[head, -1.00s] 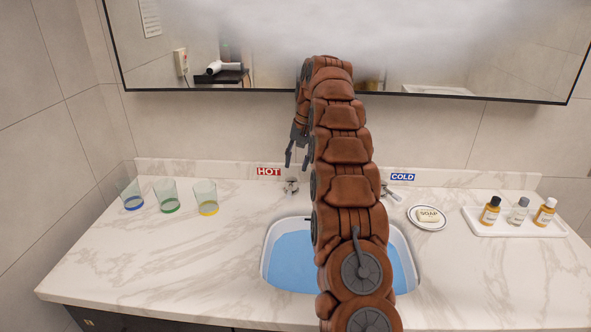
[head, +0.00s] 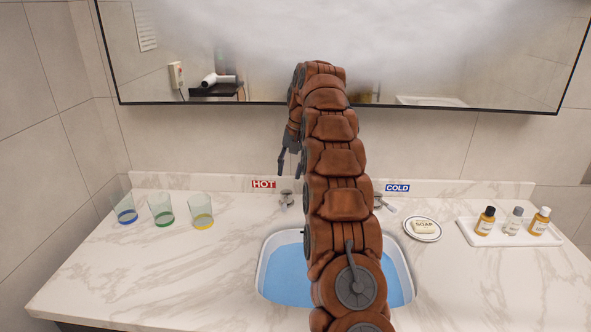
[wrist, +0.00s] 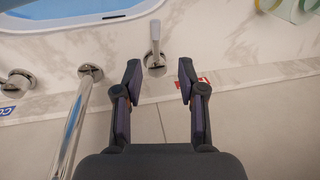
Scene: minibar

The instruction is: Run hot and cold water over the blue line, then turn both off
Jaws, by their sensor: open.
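The hot tap handle (head: 286,198) stands behind the basin below the red HOT label (head: 263,184). In the wrist view the handle (wrist: 154,58) points away between my fingertips, apart from both. My gripper (head: 290,170) is open and empty, above and behind the hot handle; it also shows in the wrist view (wrist: 159,70). The cold handle (head: 382,203) is partly hidden by my arm, near the blue COLD label (head: 397,188). The basin (head: 262,268) has a flat blue area (head: 288,277) inside. A separate blue line cannot be told. The spout (wrist: 72,130) shows in the wrist view.
Three glasses with blue (head: 125,212), green (head: 161,211) and yellow (head: 201,213) bases stand at left. A soap dish (head: 422,237) and a tray (head: 545,238) with small bottles are at right. A fogged mirror (head: 400,45) hangs above. The front left counter is clear.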

